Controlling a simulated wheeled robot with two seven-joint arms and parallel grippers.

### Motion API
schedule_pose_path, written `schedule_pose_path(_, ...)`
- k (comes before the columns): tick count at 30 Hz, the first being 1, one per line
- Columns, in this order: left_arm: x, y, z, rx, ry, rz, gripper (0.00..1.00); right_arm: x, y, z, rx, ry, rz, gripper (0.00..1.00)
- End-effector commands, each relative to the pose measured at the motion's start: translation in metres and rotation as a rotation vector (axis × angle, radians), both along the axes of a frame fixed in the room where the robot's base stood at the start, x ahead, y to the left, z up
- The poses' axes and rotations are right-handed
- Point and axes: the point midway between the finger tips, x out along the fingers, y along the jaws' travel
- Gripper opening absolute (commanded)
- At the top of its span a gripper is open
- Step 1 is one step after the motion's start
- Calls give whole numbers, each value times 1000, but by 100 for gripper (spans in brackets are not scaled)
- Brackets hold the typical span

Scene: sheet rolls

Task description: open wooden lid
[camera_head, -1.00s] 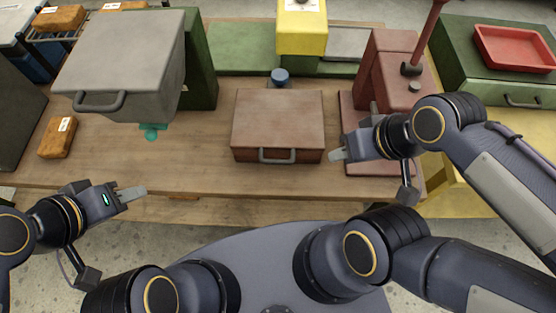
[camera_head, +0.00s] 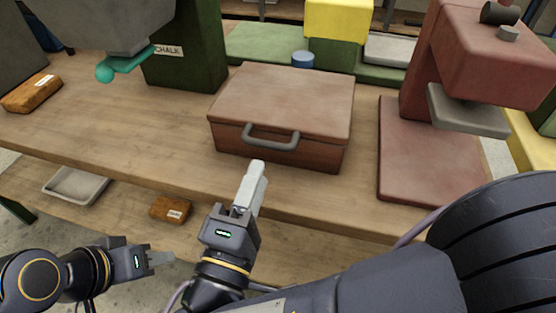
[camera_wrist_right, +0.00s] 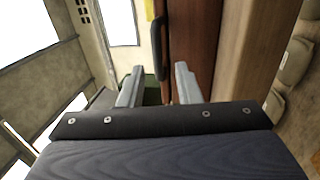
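A reddish-brown wooden box (camera_head: 280,118) with a closed lid (camera_head: 290,95) sits on the wooden table. A dark grey handle (camera_head: 271,138) is on its front face. My right gripper (camera_head: 254,182) is just in front of the box, below the handle and apart from it. In the right wrist view its two fingers (camera_wrist_right: 158,88) are spread with nothing between them, and the brown box front (camera_wrist_right: 190,40) shows ahead. My left gripper (camera_head: 160,259) is low at the left, off the table's front edge. Its fingers overlap in this view.
A red press-like machine (camera_head: 435,150) stands right of the box. A dark green block labelled CHALK (camera_head: 185,65) and a grey bin (camera_head: 100,20) with a teal part (camera_head: 122,65) are at the left. An orange-brown package (camera_head: 30,92) lies on the table (camera_head: 110,135).

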Motion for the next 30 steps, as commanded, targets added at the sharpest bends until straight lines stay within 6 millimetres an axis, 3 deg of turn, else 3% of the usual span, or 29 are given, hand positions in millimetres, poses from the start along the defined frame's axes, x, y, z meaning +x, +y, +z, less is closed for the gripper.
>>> schedule_pose_path(4,0,0,-3,0,-1,0,36,4,4,2,-2,-29,21,30)
schedule_pose_path(12,0,0,-4,0,-1,0,36,45,-11,11,-3,-24,16,30)
schedule_pose_path(18,0,0,-5,0,-1,0,36,65,-17,15,-2,-25,18,30)
schedule_pose_path(28,0,0,-5,0,0,0,36,69,-18,16,-4,-24,20,30)
schedule_pose_path(30,0,0,-5,0,0,0,36,69,-18,16,-4,-24,20,21)
